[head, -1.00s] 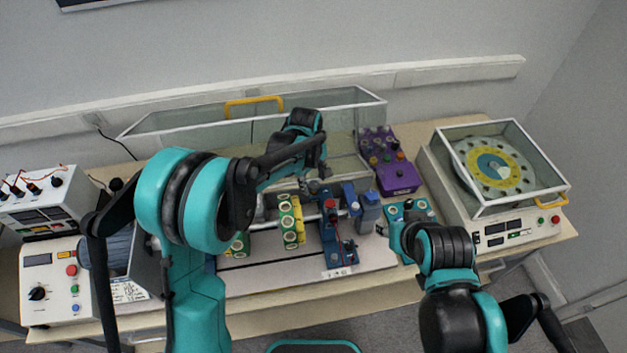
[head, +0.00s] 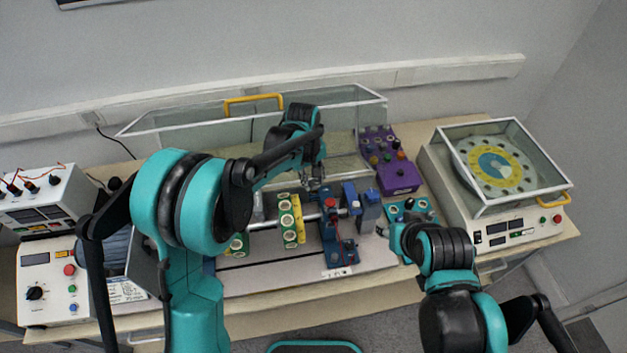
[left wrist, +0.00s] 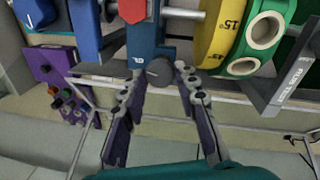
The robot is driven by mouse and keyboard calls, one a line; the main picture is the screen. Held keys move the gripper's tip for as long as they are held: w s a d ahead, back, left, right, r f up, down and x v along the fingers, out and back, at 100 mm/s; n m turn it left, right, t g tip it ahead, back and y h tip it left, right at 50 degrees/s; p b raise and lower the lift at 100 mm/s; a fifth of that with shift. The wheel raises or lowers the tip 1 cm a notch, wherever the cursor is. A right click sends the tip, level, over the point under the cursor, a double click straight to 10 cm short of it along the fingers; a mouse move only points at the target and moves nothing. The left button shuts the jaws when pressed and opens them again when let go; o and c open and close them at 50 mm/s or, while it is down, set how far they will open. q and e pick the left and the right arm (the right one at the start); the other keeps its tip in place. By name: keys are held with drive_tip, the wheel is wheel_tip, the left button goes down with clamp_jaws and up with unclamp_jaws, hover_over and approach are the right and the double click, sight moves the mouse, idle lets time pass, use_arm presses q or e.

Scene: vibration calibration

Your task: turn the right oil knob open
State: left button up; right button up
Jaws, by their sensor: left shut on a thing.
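The right oil knob (left wrist: 160,72) is a small dark grey round knob below a teal-blue block (left wrist: 146,28) in the left wrist view. My left gripper (left wrist: 158,82) has its two fingers on either side of it, shut on it. In the head view my left gripper (head: 315,184) reaches over the back of the blue bearing stand (head: 340,245). The knob cannot be made out there behind the stand and arm.
Yellow and green discs (head: 290,220) sit on the shaft left of the stand. A purple box (head: 398,177) stands to the right, and a glass-covered turntable (head: 495,165) at the far right. A clear guard with a yellow handle (head: 253,100) stands behind.

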use_arm(q)
drive_tip(key=m+b, duration=0.1)
drive_tip(key=m, duration=0.2)
drive_tip(key=shift+f+m, duration=0.1)
drive_tip(key=shift+m, duration=0.3)
drive_tip(key=m, duration=0.3)
drive_tip(key=shift+w+m+g+b, duration=0.1)
drive_tip(key=shift+m+g+b, duration=0.2)
drive_tip(key=shift+g+b, duration=0.1)
drive_tip(key=m, duration=0.3)
drive_tip(key=shift+m, duration=0.3)
drive_tip(key=shift+w+m+g+b, duration=0.1)
drive_tip(key=shift+m+g+b, duration=0.25)
drive_tip(key=shift+m, duration=1.45)
drive_tip(key=o, duration=1.2)
drive_tip(key=shift+c, duration=0.2)
